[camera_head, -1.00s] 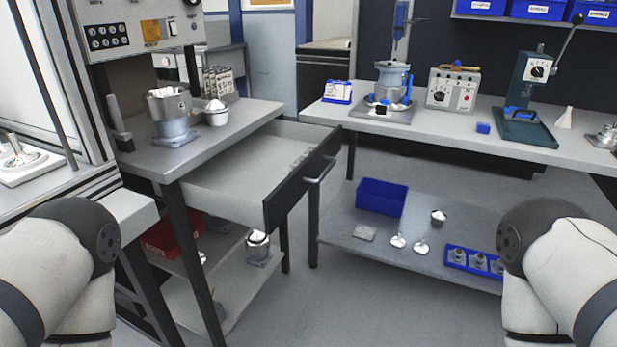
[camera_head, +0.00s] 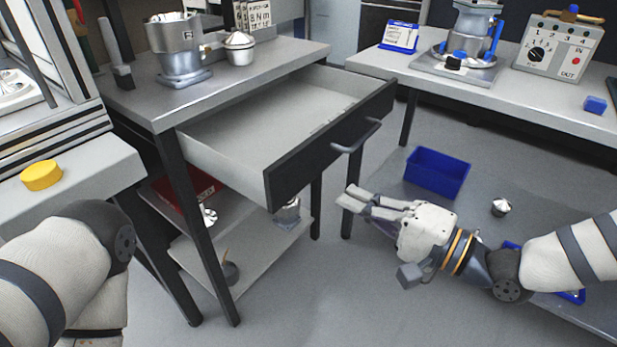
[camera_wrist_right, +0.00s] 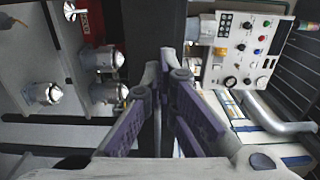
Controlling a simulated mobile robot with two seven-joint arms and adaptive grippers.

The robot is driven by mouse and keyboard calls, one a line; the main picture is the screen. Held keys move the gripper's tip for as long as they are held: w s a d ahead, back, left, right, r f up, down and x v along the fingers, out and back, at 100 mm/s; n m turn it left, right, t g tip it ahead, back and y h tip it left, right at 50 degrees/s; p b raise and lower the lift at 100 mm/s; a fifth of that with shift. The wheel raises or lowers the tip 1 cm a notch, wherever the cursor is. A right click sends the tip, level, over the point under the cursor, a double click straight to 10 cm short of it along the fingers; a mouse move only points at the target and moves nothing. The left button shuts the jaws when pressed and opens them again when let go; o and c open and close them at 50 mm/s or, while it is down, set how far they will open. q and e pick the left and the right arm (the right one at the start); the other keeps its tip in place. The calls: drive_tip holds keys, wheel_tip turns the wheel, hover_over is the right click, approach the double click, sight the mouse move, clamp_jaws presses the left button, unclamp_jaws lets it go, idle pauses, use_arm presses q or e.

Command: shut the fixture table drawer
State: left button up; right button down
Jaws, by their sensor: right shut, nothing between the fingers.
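The fixture table drawer stands pulled well out from under the grey fixture table (camera_head: 255,85). Its black front (camera_head: 300,165) carries a grey bar handle (camera_head: 357,136), and its pale inside (camera_head: 250,130) looks mostly empty. My right gripper (camera_head: 358,200) is shut and empty. In the head view it appears just below and in front of the handle, apart from it, with its fingers pointing left towards the table. The shut fingers also show in the right wrist view (camera_wrist_right: 165,70). My left arm shows at the lower left, but its gripper is out of view.
A metal housing (camera_head: 178,50) and a lidded metal cup (camera_head: 239,47) stand on the fixture table. A lower shelf holds a red bin (camera_head: 190,188). A second bench (camera_head: 450,85) stands at right, with a blue bin (camera_head: 437,173) on its lower shelf. A yellow disc (camera_head: 41,175) lies at left.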

sight(295, 174)
drive_tip(key=x, duration=0.9)
drive_tip(key=shift+w, duration=0.1)
use_arm(q)
drive_tip(key=shift+w+r, duration=0.1)
drive_tip(key=shift+w, duration=0.05)
